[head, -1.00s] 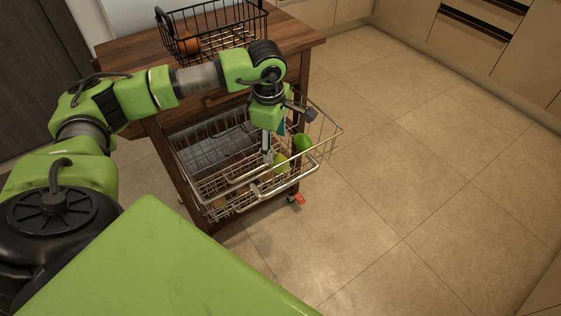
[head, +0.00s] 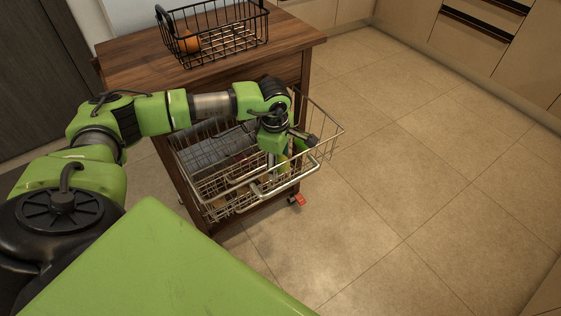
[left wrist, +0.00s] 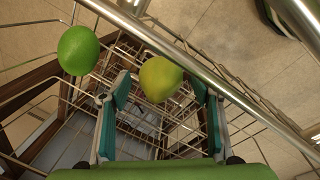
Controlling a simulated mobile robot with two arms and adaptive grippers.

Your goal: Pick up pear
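The yellow-green pear (left wrist: 160,79) lies in the pulled-out wire basket (head: 327,150). In the left wrist view it sits between the lines of my two teal fingertips, near their ends, with gaps at both sides. My left gripper (left wrist: 160,92) is open and points down into the basket from above. In the head view the gripper (head: 290,160) covers much of the pear, and only a small green-yellow patch shows. A greener lime-like fruit (left wrist: 78,50) lies left of the pear in the wrist view. My right gripper is not in view.
The basket's metal rim (left wrist: 215,82) runs diagonally close by the pear. A wooden cart (head: 130,60) stands above and behind the basket. A black wire basket (head: 230,42) with an orange fruit (head: 190,43) is on its top. The tiled floor at right is clear.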

